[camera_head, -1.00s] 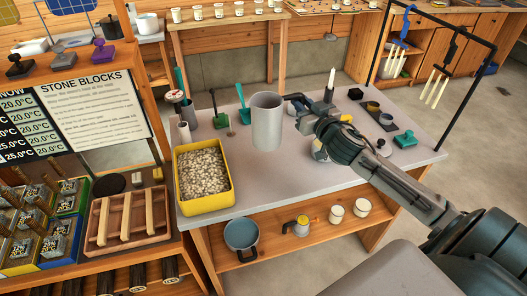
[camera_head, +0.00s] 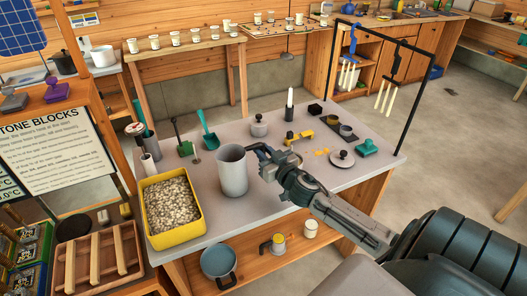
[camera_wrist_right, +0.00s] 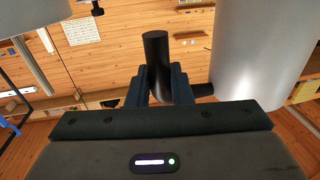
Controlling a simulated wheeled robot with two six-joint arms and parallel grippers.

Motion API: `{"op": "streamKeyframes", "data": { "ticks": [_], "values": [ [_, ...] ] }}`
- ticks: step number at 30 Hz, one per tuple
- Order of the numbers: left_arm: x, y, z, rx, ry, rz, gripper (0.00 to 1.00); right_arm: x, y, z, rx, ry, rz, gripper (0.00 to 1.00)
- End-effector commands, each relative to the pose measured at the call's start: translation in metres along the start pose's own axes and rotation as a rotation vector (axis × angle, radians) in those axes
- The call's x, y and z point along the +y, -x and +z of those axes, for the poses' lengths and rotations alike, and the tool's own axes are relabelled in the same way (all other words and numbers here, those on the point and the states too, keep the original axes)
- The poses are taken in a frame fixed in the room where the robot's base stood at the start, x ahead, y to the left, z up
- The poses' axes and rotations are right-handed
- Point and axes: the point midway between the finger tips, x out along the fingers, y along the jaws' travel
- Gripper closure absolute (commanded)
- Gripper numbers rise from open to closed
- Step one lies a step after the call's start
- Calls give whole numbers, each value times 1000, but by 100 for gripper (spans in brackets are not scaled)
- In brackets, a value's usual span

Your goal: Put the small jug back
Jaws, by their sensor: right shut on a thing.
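The jug is a plain grey cylinder (camera_head: 232,171) with a dark handle, upright over the near middle of the grey table in the head view. I cannot tell whether its base touches the table. My right gripper (camera_head: 266,156) comes in from the right and is shut on the handle. In the right wrist view the black handle (camera_wrist_right: 156,60) sits between the fingers of the gripper (camera_wrist_right: 158,88), and the jug's grey wall (camera_wrist_right: 258,50) fills the upper right. My left gripper is not in view.
A yellow tray of pebbles (camera_head: 202,228) stands left of the jug. A lidded pot (camera_head: 259,126), a candle (camera_head: 289,103) and a yellow-handled tool (camera_head: 298,138) stand behind. A round lid (camera_head: 341,159) and a black hanging frame (camera_head: 408,125) are at right. Below, the shelf holds a blue-grey pot (camera_head: 219,266).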

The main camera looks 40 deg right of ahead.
Motion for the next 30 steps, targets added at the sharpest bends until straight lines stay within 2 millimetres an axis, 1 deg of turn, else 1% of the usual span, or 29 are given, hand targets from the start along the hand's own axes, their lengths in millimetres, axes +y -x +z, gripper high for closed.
{"op": "streamKeyframes", "data": {
  "ticks": [2,3,6,16,17,20,23,24,30],
  "values": [
    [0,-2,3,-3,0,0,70,0,0,1,1,0,-1,100],
    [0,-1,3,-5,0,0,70,0,0,1,0,0,0,77],
    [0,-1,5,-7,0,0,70,0,0,1,0,0,0,59],
    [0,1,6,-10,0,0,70,0,0,-2,0,1,0,59],
    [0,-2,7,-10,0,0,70,0,2,1,-1,2,0,59],
    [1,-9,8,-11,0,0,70,1,12,4,-2,6,-2,59],
    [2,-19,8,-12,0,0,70,0,27,5,-3,8,-3,59],
    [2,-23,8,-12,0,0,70,-1,34,6,-2,7,-5,59],
    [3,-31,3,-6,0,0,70,0,67,3,-4,7,-3,59]
  ]
}}
